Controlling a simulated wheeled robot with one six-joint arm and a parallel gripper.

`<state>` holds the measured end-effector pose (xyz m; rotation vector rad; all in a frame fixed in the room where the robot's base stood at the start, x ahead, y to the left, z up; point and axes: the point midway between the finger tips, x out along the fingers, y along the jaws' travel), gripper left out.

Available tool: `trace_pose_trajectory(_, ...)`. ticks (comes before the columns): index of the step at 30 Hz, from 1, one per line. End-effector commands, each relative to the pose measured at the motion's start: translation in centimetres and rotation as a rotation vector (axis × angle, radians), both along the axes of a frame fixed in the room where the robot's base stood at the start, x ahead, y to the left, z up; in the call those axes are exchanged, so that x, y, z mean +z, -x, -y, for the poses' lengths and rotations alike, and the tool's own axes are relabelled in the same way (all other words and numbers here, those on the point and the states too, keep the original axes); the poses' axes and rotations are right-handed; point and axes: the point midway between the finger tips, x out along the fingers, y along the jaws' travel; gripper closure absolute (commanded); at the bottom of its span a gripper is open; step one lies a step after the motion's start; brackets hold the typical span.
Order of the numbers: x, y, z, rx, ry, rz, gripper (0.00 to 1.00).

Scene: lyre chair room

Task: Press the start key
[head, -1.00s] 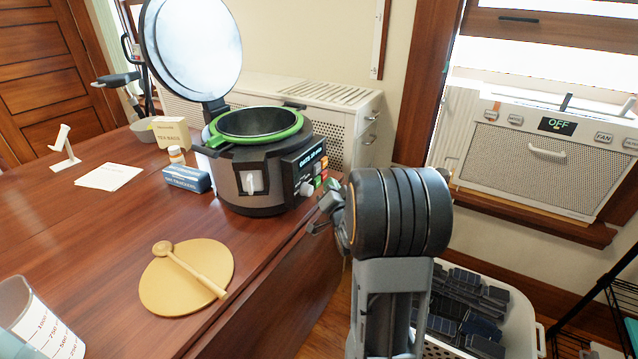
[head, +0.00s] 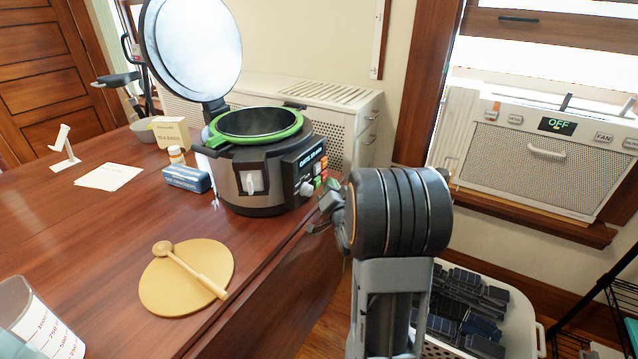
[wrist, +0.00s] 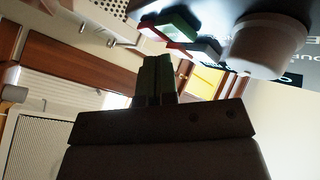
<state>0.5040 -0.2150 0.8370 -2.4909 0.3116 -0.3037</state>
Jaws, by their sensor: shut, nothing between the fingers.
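The cooker (head: 262,182) stands near the table's right edge with its round lid (head: 192,45) open. Its front panel (head: 303,168) has a display, a pale knob (head: 306,189) and several coloured keys. A green key (head: 318,182) is beside the knob; key labels are too small to read. My gripper (head: 320,214) is at the panel's lower right, partly hidden by my wrist. In the wrist view, my gripper (wrist: 157,60) is shut and empty, its tips just below the green (wrist: 176,24) and red (wrist: 162,38) keys. I cannot tell whether they touch.
The table (head: 110,235) holds a yellow mat (head: 160,298) with a wooden spoon (head: 195,276), a blue box (head: 187,178) and a measuring jug (head: 40,325). A white basket (head: 530,325) of dark blocks is below right. An air conditioner (head: 540,155) sits in the window.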

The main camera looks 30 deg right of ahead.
Motion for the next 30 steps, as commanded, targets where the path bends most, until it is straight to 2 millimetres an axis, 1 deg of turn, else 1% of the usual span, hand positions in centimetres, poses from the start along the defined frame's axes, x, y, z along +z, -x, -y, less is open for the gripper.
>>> trace_pose_trajectory(7, -0.04, -0.07, -0.05, 0.001, 0.000, 0.001, 1.00)
trace_pose_trajectory(16, -0.06, -0.70, -0.41, -0.001, 0.000, 0.001, 1.00)
trace_pose_trajectory(30, 0.00, -0.77, -0.44, 0.000, 0.000, 0.000, 1.00)
